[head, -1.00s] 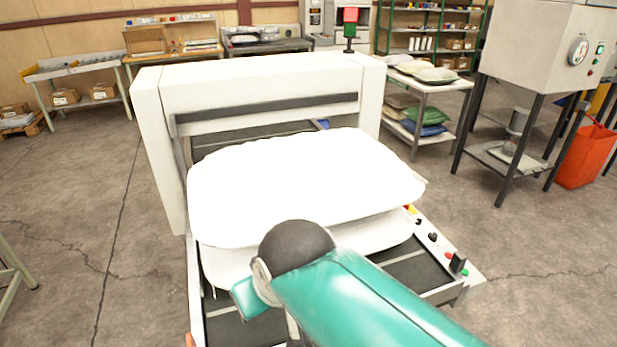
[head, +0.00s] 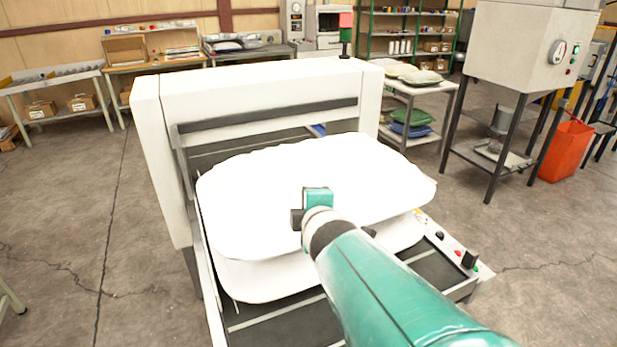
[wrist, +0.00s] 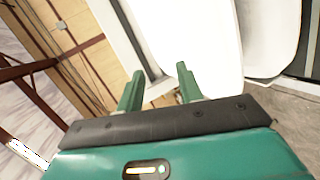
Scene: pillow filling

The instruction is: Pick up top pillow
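The top pillow (head: 265,190) is white and plump and lies on a second white pillow (head: 262,282) on the machine's bed. The top pillow also shows large and overexposed in the wrist view (wrist: 195,35). My gripper (wrist: 158,85) shows in the wrist view with its two green fingers apart and nothing seen between them. In the head view my arm reaches over the front of the stack, with its end in front of the top pillow; the fingertips are hidden there. I cannot tell whether the fingers touch the pillow.
The white machine frame (head: 262,90) stands behind the pillows as an upright barrier. A control strip with buttons (head: 455,250) runs along the bed's right side. A table with folded pillows (head: 415,90), a grey hopper machine (head: 520,50) and an orange bin (head: 566,150) stand right.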

